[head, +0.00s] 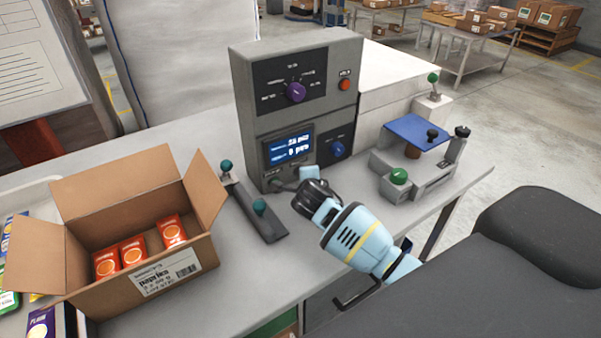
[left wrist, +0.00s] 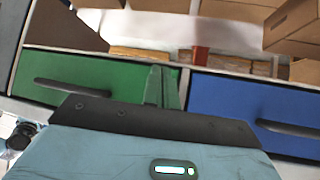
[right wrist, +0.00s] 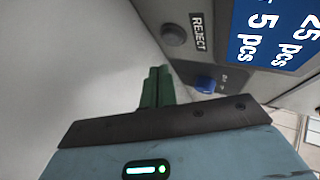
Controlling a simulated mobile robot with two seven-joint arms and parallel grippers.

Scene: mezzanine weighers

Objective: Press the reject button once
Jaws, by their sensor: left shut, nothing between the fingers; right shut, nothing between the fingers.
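The reject button (right wrist: 174,35) is a round dark grey button beside a label reading REJECT on the grey weigher panel, in the right wrist view. In the right wrist view the right fingers (right wrist: 157,82) are together, empty, with the tips just short of the button in the picture; contact cannot be told. My left gripper (left wrist: 161,88) is shut and empty, facing drawers.
A blue knob (right wrist: 206,84) and lit screen (right wrist: 270,35) are near the right fingers. An orange button (head: 345,84) and purple knob (head: 296,92) sit higher. An open carton (head: 150,235) and teal-knobbed lever strip (head: 250,208) stand left; a blue-plated device (head: 417,131) stands right.

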